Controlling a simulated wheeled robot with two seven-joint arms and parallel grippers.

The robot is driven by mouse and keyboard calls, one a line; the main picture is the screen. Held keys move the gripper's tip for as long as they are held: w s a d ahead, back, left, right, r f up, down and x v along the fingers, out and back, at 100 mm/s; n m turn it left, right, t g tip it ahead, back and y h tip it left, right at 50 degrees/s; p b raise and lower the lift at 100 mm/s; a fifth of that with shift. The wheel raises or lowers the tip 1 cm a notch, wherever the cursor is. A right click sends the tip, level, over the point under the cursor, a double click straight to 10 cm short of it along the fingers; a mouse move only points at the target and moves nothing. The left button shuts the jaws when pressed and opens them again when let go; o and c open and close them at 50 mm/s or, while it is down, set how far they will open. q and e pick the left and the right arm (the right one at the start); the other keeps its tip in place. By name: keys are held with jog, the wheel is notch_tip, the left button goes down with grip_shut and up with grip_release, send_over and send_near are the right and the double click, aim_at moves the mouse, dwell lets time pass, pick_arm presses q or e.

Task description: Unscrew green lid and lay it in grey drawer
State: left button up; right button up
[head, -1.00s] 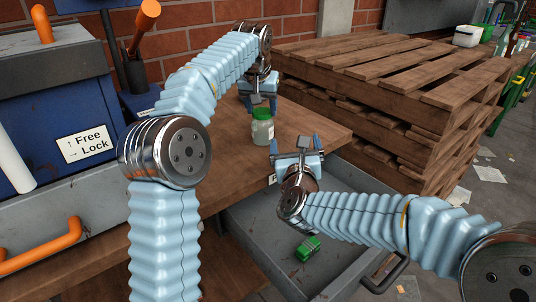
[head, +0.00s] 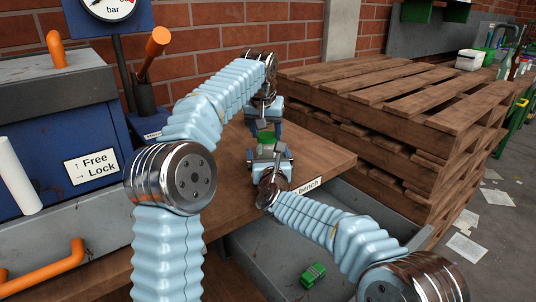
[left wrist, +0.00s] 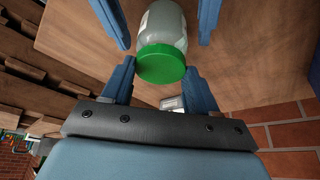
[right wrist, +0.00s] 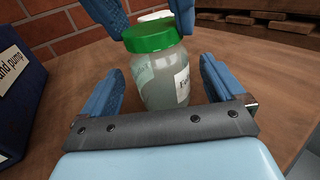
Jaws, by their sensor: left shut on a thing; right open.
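A clear jar (right wrist: 165,80) with a green lid (right wrist: 150,37) stands upright on the wooden bench. My left gripper (head: 264,129) is shut on the green lid, which also shows between its fingers in the left wrist view (left wrist: 160,64). My right gripper (head: 267,154) is open, with its fingers on either side of the jar body and gaps beside the glass. In the head view the grippers hide most of the jar, and only the lid's top (head: 267,137) shows. The grey drawer (head: 262,262) is open below the bench edge.
A green toy car (head: 313,274) lies in the drawer, with bare floor around it. Stacked wooden pallets (head: 400,110) stand behind at the right.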

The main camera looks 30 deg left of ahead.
jog(key=shift+w+a, duration=0.2)
jog(key=shift+w, duration=0.05)
jog(key=shift+c, duration=0.4)
jog(key=c, duration=1.5)
pick_arm(q)
jog(key=shift+o, duration=1.4)
pick_arm(e)
jog(key=shift+c, duration=0.2)
pick_arm(q)
jog(key=shift+d, duration=0.1)
jog(key=c, duration=0.6)
